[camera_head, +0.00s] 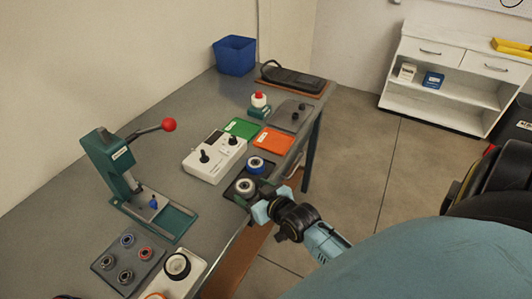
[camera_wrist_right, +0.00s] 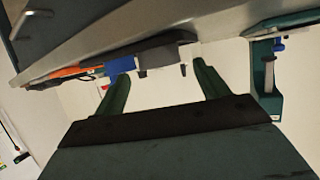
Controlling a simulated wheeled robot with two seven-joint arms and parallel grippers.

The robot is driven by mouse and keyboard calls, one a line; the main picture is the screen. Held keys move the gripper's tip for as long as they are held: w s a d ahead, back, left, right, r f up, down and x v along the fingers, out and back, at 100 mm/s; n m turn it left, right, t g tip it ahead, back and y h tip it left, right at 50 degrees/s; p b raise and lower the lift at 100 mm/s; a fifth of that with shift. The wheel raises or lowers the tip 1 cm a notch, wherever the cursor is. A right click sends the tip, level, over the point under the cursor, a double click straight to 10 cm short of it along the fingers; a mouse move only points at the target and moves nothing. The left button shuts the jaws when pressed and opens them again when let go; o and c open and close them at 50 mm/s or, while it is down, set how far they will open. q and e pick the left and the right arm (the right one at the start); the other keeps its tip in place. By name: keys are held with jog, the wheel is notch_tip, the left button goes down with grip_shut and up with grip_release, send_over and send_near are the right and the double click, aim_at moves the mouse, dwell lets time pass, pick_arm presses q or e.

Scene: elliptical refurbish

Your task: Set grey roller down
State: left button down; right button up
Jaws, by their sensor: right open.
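The grey roller (camera_head: 246,186), a pale ring with a dark centre, sits upright in the dark tray (camera_head: 232,189) at the table's front edge. A blue-rimmed roller (camera_head: 256,164) stands behind it in the same tray. My right gripper (camera_head: 254,195) is at the tray's front edge, close beside the grey roller. In the right wrist view its two green fingers (camera_wrist_right: 160,72) are spread apart with nothing clearly held between them. Whether a finger touches the roller cannot be told. My left gripper is not in view.
A green press (camera_head: 112,165) with a red-knobbed lever stands left. A white control box (camera_head: 214,158), green mat (camera_head: 242,128) and orange mat (camera_head: 273,138) lie behind the tray. A dark plate with several rings (camera_head: 108,264) is at front left. A blue bin (camera_head: 235,55) stands at the back.

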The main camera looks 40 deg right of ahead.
jog(key=v, duration=0.7)
jog(key=s+a+f+g, duration=0.2)
jog(key=s+f+g, duration=0.35)
jog(key=f, duration=0.85)
jog(key=s+a+f+g, duration=0.1)
jog(key=s+f+g, duration=0.1)
jog(key=s+f, duration=0.85)
jog(key=s+a+f+n+g, duration=0.1)
jog(key=s+f+g, duration=0.4)
jog(key=s+f, duration=0.9)
jog(key=s+n, duration=0.1)
jog(key=s, duration=0.2)
jog(key=shift+s+a, duration=0.15)
jog(key=shift+s, duration=0.1)
